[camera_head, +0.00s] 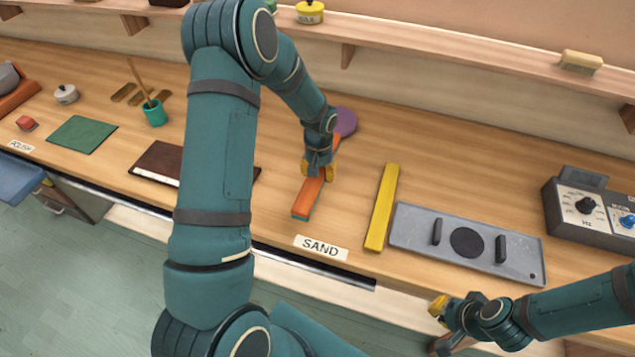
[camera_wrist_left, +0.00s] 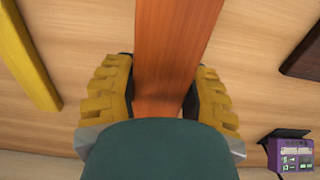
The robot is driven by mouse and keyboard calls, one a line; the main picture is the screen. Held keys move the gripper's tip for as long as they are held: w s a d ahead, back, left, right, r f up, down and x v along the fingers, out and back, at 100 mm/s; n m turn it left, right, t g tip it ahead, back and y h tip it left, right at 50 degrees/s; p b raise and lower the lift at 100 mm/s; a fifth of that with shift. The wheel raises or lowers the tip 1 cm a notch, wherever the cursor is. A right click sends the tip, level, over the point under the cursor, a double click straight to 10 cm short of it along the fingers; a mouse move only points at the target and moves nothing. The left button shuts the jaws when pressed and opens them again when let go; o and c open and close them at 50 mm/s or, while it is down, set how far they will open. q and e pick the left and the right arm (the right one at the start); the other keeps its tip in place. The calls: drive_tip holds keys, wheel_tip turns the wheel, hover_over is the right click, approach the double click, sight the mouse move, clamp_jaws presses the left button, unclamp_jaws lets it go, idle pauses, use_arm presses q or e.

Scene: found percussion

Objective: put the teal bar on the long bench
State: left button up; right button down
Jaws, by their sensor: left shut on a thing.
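My left gripper (camera_head: 318,171) is shut on an orange-topped bar (camera_head: 307,204) over the long bench (camera_head: 420,160). A thin teal strip shows along the bar's lower side in the head view; I cannot tell whether it is the bar's own side or a teal bar underneath. In the left wrist view the orange bar (camera_wrist_left: 175,40) runs between the yellow finger pads of my left gripper (camera_wrist_left: 160,98). I cannot tell whether it touches the bench. My right gripper (camera_head: 440,308) is low at the right, empty, near the bench's front edge; its opening is unclear.
A yellow bar (camera_head: 381,207) and a grey plate (camera_head: 466,246) with two dark handles lie to the right. A SAND label (camera_head: 321,248) is at the front edge. A purple disc (camera_head: 345,122) is behind the gripper. A brown board (camera_head: 158,164) lies left.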

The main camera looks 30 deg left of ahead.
use_arm(q)
wheel_tip(320, 180, down, 4)
drive_tip(key=shift+f, duration=0.15)
drive_tip(key=shift+w+f, duration=0.1)
drive_tip(key=shift+f, duration=0.2)
drive_tip(key=shift+f, duration=0.1)
drive_tip(key=o, duration=1.2)
